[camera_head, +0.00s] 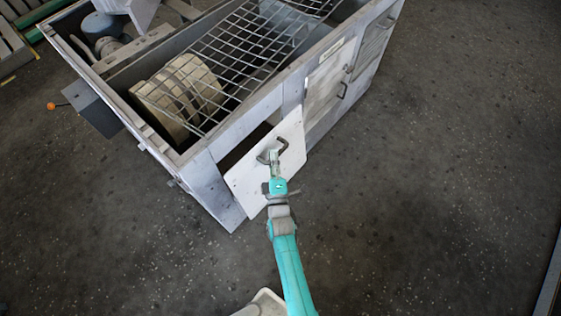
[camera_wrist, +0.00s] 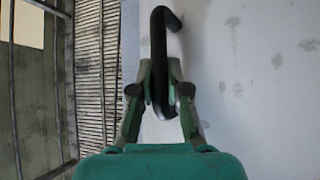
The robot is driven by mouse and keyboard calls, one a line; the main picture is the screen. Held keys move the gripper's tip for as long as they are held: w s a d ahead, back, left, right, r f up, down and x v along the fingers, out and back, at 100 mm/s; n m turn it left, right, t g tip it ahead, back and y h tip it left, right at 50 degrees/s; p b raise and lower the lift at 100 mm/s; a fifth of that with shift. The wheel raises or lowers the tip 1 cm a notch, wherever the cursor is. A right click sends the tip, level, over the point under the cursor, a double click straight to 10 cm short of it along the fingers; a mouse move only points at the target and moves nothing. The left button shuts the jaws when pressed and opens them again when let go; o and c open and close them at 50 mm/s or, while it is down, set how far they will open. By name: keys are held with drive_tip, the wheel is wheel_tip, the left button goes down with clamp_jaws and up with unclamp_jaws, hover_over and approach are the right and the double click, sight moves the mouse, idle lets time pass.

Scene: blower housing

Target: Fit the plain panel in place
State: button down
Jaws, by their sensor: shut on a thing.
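The plain panel (camera_head: 245,181) is a flat white plate with a dark handle (camera_head: 283,146). In the head view it stands tilted in front of the housing's near side, partly covering a dark opening (camera_head: 240,149). My gripper (camera_head: 273,158) is shut on the panel's handle. In the wrist view the fingers of my gripper (camera_wrist: 163,95) close around the dark bent handle (camera_wrist: 159,50), with the pale panel face (camera_wrist: 255,70) behind and to the right. Whether the panel touches the housing cannot be told.
The grey blower housing (camera_head: 224,201) has a wire grid (camera_head: 240,50) and a round beige blower (camera_head: 180,95) inside. A panel with a handle (camera_head: 328,82) sits in its side farther right. A grey box (camera_head: 92,107) juts from the left end. The floor at right is clear.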

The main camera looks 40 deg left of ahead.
sight(259, 154)
drive_tip(key=shift+w+a+f, duration=0.1)
drive_tip(key=shift+w+a, duration=0.05)
drive_tip(key=shift+a, duration=1.5)
drive_tip(key=shift+w+a, duration=0.1)
drive_tip(key=shift+a, duration=1.5)
drive_tip(key=shift+m+t, duration=0.5)
drive_tip(key=shift+a, duration=0.15)
drive_tip(key=shift+a+f, duration=0.15)
drive_tip(key=shift+f, duration=0.85)
drive_tip(key=c, duration=1.1)
unclamp_jaws()
drive_tip(key=shift+f, duration=0.1)
drive_tip(key=shift+o, duration=0.3)
drive_tip(key=shift+f, duration=0.1)
